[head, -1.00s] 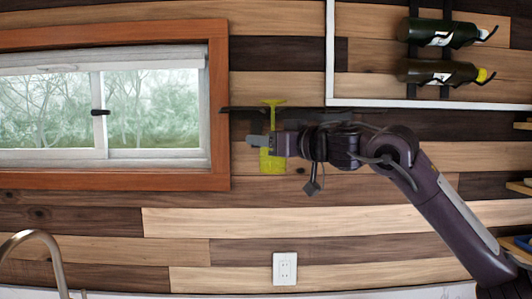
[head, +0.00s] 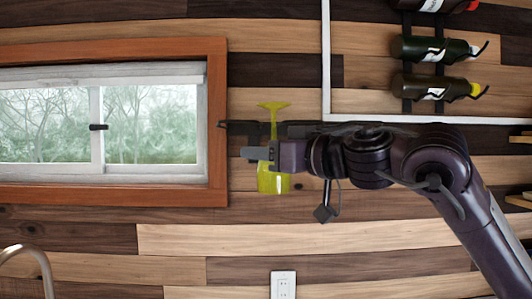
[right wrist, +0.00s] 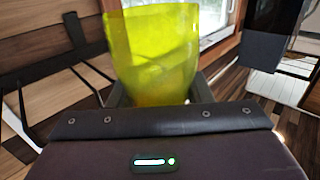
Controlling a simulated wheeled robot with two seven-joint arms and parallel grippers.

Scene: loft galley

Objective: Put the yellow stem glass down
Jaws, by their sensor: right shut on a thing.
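The yellow stem glass (head: 274,183) is upside down in the head view, its foot at the top and its bowl below. My right gripper (head: 264,155) is shut on it, reaching in from the right and hiding part of the glass between stem and bowl. The glass is in front of the plank wall, to the right of the window. In the right wrist view the yellow bowl (right wrist: 152,50) fills the upper middle, just beyond the gripper's body. My left gripper is not in view.
A thin dark rack (head: 240,126) runs behind the glass at stem height; whether they touch is unclear. Bottles (head: 430,49) hang on a wall holder at upper right. A tap (head: 32,258) stands at lower left, and an outlet (head: 283,285) is below. The wall between is bare.

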